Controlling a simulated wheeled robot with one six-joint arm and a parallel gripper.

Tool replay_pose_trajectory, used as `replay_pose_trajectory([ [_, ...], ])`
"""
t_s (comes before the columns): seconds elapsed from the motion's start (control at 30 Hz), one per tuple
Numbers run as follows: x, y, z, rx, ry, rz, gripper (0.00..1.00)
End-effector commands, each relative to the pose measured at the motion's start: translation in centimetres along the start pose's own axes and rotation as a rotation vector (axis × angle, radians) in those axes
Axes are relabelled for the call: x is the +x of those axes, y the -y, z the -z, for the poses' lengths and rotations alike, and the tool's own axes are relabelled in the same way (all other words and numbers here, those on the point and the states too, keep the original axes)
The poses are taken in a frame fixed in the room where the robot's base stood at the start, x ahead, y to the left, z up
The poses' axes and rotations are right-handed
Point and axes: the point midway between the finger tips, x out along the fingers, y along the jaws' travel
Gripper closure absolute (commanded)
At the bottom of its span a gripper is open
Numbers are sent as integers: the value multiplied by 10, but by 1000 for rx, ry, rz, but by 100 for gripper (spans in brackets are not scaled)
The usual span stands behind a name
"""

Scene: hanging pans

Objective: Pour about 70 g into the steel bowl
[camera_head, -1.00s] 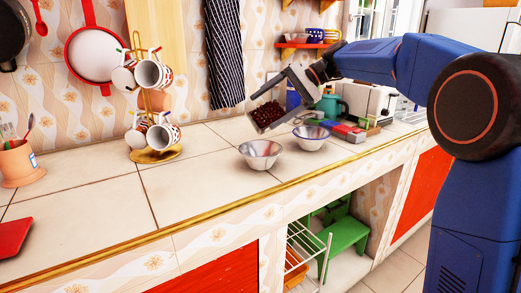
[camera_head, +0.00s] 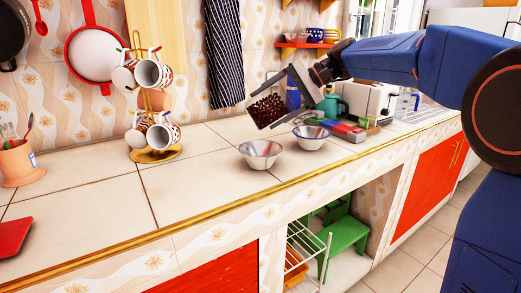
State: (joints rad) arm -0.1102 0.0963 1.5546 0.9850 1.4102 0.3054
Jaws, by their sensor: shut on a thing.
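A clear container (camera_head: 266,109) with dark red-brown pieces in it is held in my gripper (camera_head: 290,85). The container is tilted, with its lower end above and behind the left bowl. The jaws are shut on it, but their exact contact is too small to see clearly. The left bowl (camera_head: 260,153), plain silver, looks like the steel bowl. A second bowl (camera_head: 311,137) with a bluish rim stands just right of it. Both stand upright on the counter, below the container. No falling pieces can be made out, and the steel bowl looks empty.
A mug rack (camera_head: 155,155) stands to the left on the tiled counter (camera_head: 95,195). Red and grey blocks (camera_head: 345,131), a teal kettle (camera_head: 329,104) and a toaster (camera_head: 370,100) stand to the right. A striped cloth (camera_head: 224,55) hangs behind.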

Motion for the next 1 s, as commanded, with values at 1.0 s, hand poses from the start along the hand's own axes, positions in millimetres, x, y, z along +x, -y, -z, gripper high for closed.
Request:
replay_pose_trajectory([
  [1.0, -2, -2, -11, -94, -57, 30, 67],
])
